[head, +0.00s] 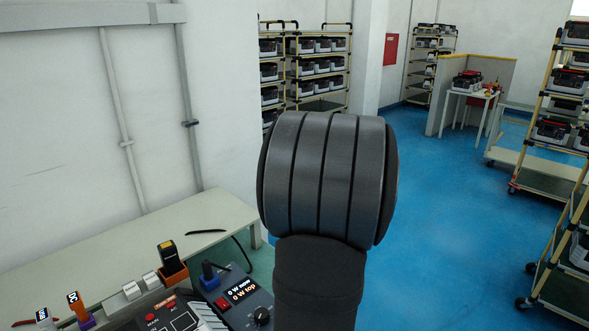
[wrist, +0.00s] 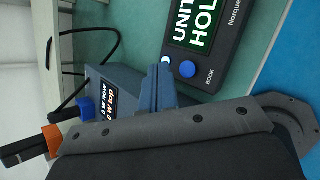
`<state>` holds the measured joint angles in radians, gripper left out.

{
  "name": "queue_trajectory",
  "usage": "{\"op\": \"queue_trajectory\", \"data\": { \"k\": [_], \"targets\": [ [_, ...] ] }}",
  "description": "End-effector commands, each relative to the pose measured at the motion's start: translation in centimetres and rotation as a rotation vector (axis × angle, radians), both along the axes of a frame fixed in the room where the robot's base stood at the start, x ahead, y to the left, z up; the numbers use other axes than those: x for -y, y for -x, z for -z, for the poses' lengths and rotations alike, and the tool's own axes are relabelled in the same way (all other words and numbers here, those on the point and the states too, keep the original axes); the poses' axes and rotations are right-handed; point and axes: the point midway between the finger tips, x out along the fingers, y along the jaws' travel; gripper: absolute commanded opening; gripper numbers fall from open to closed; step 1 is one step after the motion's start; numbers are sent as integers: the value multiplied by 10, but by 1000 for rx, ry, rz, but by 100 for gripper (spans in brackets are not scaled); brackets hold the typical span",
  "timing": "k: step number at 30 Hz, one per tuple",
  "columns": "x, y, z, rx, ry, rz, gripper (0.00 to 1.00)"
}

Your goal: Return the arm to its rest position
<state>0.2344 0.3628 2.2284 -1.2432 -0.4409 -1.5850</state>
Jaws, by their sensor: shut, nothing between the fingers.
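My gripper (wrist: 163,88) shows in the wrist view with its fingers together and nothing between them. It is above the bench, beside a dark device (wrist: 228,62) with a green-lit screen and a blue button. A power meter (wrist: 110,103) reading "0 W" lies to the left of the fingers. My own thick grey arm joint and dark link fill the middle of the head view. They hide part of the bench and the gripper there.
In the head view, the bench (head: 120,248) carries the power meter (head: 243,293), an orange holder (head: 172,270) with a dark handheld tool, and small devices. Wheeled racks (head: 540,180) stand at the right. The blue floor (head: 440,190) between is open.

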Motion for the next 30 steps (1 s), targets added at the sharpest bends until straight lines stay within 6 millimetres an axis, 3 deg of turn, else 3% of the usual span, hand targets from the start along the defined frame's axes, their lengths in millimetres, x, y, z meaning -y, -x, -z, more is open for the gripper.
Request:
{"op": "queue_trajectory", "data": {
  "k": [6,15,30],
  "targets": [
    [0,-1,-26,9,4,-3,0],
    [0,-1,-49,8,2,-2,0],
    [0,-1,-56,5,3,0,0]
  ]
}}
